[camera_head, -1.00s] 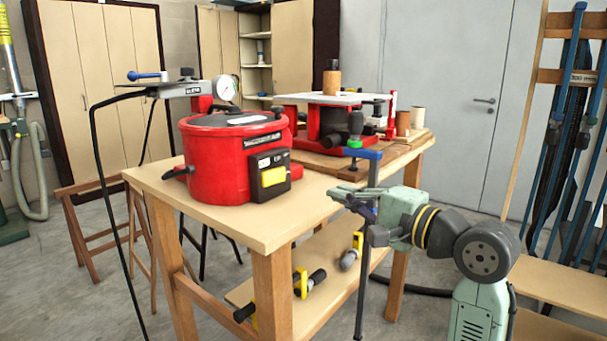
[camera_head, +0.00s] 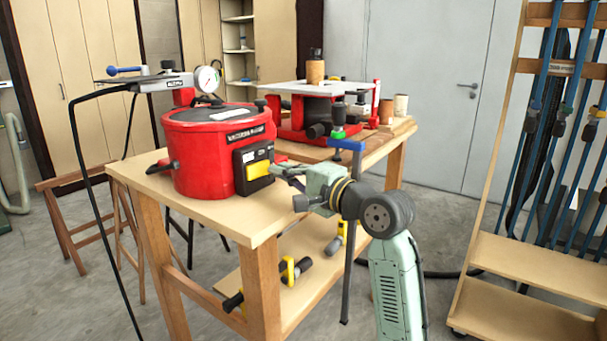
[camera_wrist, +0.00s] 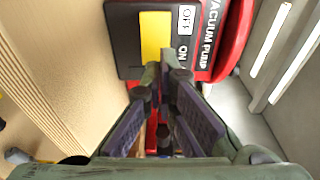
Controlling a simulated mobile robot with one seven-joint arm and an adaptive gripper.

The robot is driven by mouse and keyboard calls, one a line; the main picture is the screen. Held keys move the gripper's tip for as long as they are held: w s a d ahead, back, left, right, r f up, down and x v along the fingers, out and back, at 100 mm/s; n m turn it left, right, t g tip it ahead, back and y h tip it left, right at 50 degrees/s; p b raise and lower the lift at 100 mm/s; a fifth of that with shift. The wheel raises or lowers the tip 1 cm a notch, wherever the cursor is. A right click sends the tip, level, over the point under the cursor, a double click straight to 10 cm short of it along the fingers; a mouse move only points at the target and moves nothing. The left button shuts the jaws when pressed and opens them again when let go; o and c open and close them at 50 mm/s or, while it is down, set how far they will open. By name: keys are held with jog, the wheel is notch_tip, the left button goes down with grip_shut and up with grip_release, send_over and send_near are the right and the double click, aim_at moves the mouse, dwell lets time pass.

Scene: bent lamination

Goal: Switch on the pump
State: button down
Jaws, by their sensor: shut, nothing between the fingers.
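The red vacuum pump (camera_head: 205,155) stands on the workbench's near left part. Its black switch panel (camera_head: 239,161) carries a yellow switch (camera_head: 258,170), which faces the near right. In the wrist view the yellow switch (camera_wrist: 155,38) sits on the black panel (camera_wrist: 128,40), with an "OFF" label and an "ON" label beside it. My gripper (camera_head: 279,173) is just right of the panel, close to the switch. In the wrist view my gripper (camera_wrist: 166,62) is shut and empty, its tips overlapping the panel's lower edge. Whether the tips touch the switch I cannot tell.
The wooden workbench (camera_head: 215,209) has a bare strip before the pump. A clamp (camera_head: 344,146) stands at its right edge near my arm. A red machine with a grey top (camera_head: 290,88) is behind. A clamp rack (camera_head: 500,255) stands on the right.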

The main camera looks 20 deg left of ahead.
aim_at(259, 170)
jog(key=shift+x, duration=1.25)
jog(key=shift+p, duration=0.35)
